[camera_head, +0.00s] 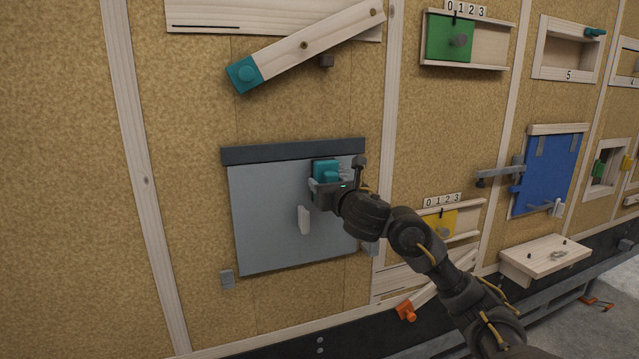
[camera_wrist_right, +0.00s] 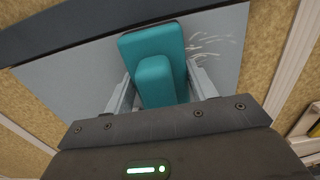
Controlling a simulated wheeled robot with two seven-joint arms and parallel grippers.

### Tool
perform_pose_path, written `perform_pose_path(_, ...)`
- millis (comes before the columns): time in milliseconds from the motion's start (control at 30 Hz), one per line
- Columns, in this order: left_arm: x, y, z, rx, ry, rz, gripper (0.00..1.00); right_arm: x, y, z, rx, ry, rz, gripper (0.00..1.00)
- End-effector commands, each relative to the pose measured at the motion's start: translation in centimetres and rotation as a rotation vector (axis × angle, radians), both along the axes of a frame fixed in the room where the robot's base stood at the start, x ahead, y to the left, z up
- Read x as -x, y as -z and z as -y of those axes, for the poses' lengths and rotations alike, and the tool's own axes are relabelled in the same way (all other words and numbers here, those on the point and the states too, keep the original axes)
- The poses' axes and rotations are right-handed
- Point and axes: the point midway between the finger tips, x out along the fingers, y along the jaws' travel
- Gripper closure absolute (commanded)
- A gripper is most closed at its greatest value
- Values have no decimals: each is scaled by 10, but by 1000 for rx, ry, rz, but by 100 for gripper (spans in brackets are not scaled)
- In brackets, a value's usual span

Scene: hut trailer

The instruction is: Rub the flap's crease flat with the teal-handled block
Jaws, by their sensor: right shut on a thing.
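The grey flap (camera_head: 270,215) hangs on the wall below a dark strip (camera_head: 290,151). The teal-handled block (camera_head: 324,168) is at the upper part of the flap, just under the strip. My right gripper (camera_head: 327,183) is shut on the block's handle. In the right wrist view the teal block (camera_wrist_right: 152,45) lies against the grey flap (camera_wrist_right: 80,80), its handle between the two fingers (camera_wrist_right: 155,85). Pale crease marks (camera_wrist_right: 210,45) show on the flap to the right of the block. Whether the block presses on the flap is hard to tell. My left gripper is not in view.
A pale handle (camera_head: 304,220) sticks out from the flap, below the block. A wooden bar with a teal end (camera_head: 243,74) slants above. A yellow slider (camera_head: 441,222) and a blue panel (camera_head: 547,172) are to the right.

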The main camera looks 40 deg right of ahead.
Motion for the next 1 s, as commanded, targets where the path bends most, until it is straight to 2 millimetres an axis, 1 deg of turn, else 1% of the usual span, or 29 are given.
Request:
perform_pose_path(100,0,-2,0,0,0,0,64,3,0,8,2,1,-2,62)
perform_pose_path(400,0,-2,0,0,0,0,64,5,0,13,0,0,0,62)
perform_pose_path(800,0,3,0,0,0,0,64,14,1,45,2,1,-2,62)
perform_pose_path(1000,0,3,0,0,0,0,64,15,0,50,0,-1,0,62)
